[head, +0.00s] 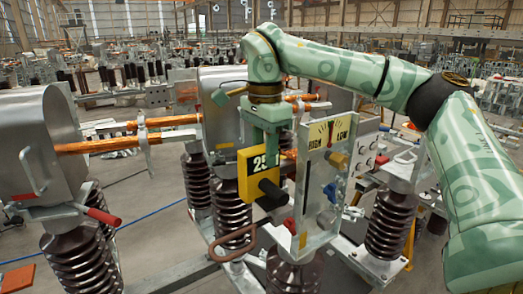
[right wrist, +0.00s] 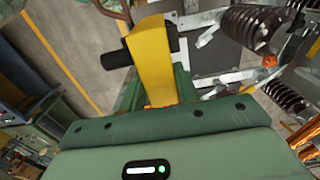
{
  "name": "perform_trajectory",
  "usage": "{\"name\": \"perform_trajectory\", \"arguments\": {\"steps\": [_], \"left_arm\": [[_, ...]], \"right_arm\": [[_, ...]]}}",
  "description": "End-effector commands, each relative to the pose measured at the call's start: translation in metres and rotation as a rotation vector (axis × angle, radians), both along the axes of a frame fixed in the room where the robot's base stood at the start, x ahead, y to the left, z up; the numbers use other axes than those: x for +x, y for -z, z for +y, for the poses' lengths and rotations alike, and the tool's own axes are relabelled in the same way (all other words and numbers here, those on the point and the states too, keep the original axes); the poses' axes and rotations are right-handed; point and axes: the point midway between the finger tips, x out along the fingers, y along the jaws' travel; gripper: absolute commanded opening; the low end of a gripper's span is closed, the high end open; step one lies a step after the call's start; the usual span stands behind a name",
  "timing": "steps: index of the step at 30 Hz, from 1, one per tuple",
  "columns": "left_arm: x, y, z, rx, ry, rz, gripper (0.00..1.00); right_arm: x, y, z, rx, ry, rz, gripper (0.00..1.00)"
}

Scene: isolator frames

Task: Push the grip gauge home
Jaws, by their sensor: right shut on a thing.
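The grip gauge (head: 257,178) is a yellow block marked with a number beginning 25, with a black cylinder on its front face. My right gripper (head: 271,143) points down from above and is shut on its upper part. In the right wrist view the yellow block (right wrist: 154,65) stands out beyond the green gripper body, with black cylinder ends on both sides. A pale metal panel (head: 318,190) with a yellow HIGH/LOW dial stands just right of the gauge. I cannot tell whether they touch. My left gripper is not in the head view.
Grey metal housings (head: 30,145) on ribbed brown insulators (head: 195,180) stand at the left and middle, joined by copper bars (head: 125,146). A red-ended lever (head: 103,216) sticks out at the left. A brown bent handle (head: 232,243) lies below the gauge. Floor shows between the stands.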

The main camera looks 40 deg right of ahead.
Motion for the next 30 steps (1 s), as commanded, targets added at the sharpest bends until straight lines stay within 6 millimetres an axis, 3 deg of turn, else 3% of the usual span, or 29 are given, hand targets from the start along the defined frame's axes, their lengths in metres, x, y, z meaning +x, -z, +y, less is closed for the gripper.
{"name": "perform_trajectory", "arguments": {"steps": [7,8,10,11,22,26,30], "left_arm": [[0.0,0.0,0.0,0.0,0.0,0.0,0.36],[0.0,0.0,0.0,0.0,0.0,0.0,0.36],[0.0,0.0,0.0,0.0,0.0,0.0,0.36],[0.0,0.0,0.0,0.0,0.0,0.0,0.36],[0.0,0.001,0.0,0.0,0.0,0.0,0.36],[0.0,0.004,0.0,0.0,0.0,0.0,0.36],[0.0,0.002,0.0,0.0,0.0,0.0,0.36]], "right_arm": [[0.0,-0.001,-0.006,0.0,0.0,-0.003,0.0],[0.0,-0.001,-0.006,0.0,0.0,-0.003,0.33],[0.0,-0.001,-0.006,0.0,0.0,-0.002,0.53],[0.0,-0.001,-0.006,0.0,0.0,-0.002,0.56],[0.0,-0.008,-0.006,-0.001,0.001,-0.002,0.56],[0.0,-0.031,-0.006,0.0,0.001,-0.006,0.56],[0.0,-0.071,-0.005,-0.003,0.002,-0.007,0.56]]}}
